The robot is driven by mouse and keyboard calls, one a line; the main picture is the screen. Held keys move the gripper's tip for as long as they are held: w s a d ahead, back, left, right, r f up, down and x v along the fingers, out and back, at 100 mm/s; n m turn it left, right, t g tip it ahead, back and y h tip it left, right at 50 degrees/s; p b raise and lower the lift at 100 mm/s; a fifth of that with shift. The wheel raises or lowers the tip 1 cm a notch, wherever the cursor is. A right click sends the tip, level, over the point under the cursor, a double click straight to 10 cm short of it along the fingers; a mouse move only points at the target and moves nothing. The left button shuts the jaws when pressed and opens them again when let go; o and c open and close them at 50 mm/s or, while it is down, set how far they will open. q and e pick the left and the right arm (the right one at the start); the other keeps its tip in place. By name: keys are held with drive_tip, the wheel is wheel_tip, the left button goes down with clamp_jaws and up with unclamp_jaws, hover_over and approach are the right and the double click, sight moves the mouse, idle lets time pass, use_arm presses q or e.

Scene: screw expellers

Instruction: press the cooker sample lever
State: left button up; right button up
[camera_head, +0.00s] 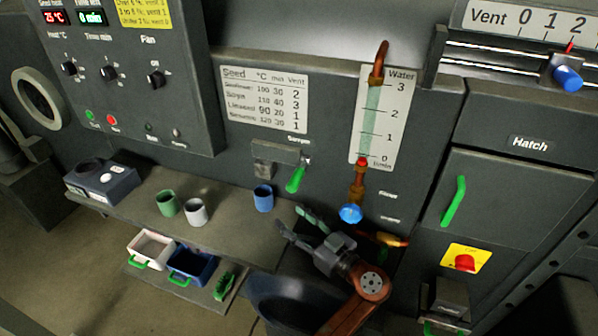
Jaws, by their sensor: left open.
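The green sample lever (296,179) hangs tilted down from a metal bracket (277,160) on the cooker's front panel, under a small label. My left gripper (289,216) is below the lever, with its fingers spread and pointing up and left. The fingers look empty. In the picture there is a gap between the fingertips and the lever; I cannot tell the depth between them. My right gripper is not in view.
A shelf (135,205) at left holds a blue cup (263,198), a green cup (167,203), a grey cup (196,212) and a scale-like box (102,182). A blue water valve (350,213) is right of the lever. A green-handled hatch (500,200) is farther right.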

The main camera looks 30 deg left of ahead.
use_arm(q)
clamp_jaws()
idle(0.3)
idle(1.3)
